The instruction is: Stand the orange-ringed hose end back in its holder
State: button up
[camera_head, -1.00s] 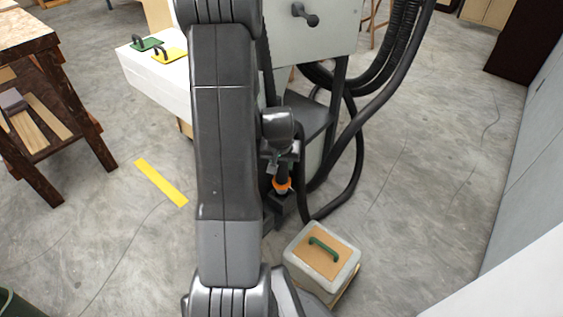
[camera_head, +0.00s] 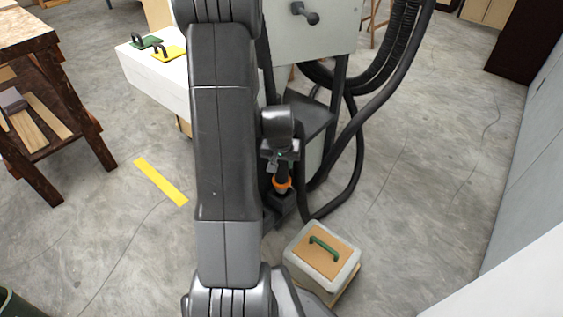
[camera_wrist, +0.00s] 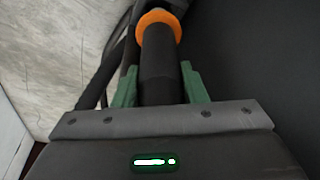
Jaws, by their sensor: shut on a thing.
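The hose end is black with an orange ring (camera_head: 282,183), and it points down beneath my gripper (camera_head: 280,152) in the head view. In the wrist view, my gripper's green fingers (camera_wrist: 158,68) are shut on the black hose end (camera_wrist: 157,45), one on each side. The orange ring (camera_wrist: 163,19) is beyond the fingertips. A dark block (camera_head: 281,208), which looks like the holder, is low behind my arm, directly below the ring. My arm hides part of it. I cannot tell whether the hose end is inside it or just above it.
A grey machine cabinet (camera_head: 318,38) on dark legs stands behind the gripper. Thick black hoses (camera_head: 357,140) loop down on the right. A box with a green handle (camera_head: 312,262) sits in front. A wooden workbench (camera_head: 75,120) is at left. Floor at right is clear.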

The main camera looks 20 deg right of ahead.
aim_at(281, 174)
jog(key=shift+f+b, duration=1.15)
jog(key=shift+f, duration=0.3)
jog(key=shift+f+b, duration=0.65)
jog(key=shift+b, duration=0.1)
jog(key=shift+f+b, duration=0.9)
jog(key=shift+f, duration=0.1)
jog(key=o, duration=1)
jog(key=shift+r, duration=0.15)
jog(key=shift+c, duration=0.2)
